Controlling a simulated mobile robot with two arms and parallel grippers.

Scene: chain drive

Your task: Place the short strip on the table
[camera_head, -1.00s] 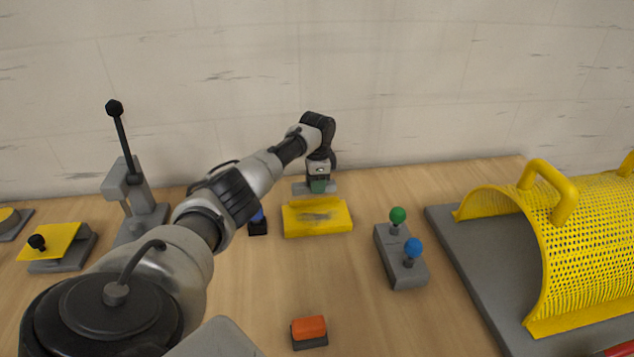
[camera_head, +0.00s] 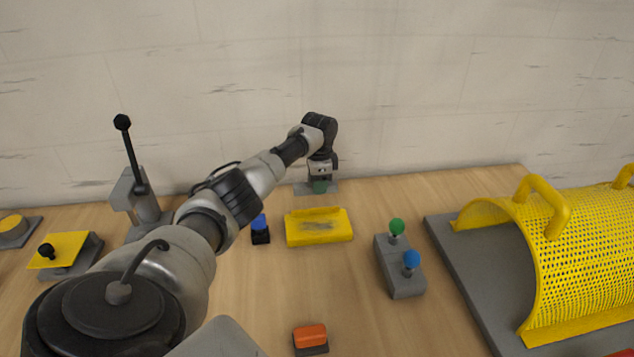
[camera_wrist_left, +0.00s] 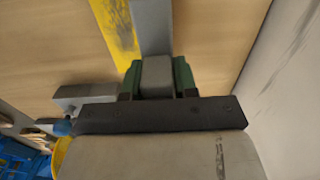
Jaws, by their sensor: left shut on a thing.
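My left gripper (camera_head: 319,187) is at the back of the table, behind the yellow block and close to the wall. It is shut on a flat grey strip (camera_head: 301,188). In the left wrist view the strip (camera_wrist_left: 152,28) passes between the green fingertips (camera_wrist_left: 158,78) and runs out past them. The strip looks level; I cannot tell its exact height above the wooden table (camera_head: 270,290). My right gripper is not in view.
The yellow block (camera_head: 319,230) lies just in front of the strip. A blue-button box (camera_head: 260,232), a grey two-knob box (camera_head: 401,268) and an orange switch (camera_head: 310,337) stand nearby. A yellow mesh guard (camera_head: 590,260) fills the right.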

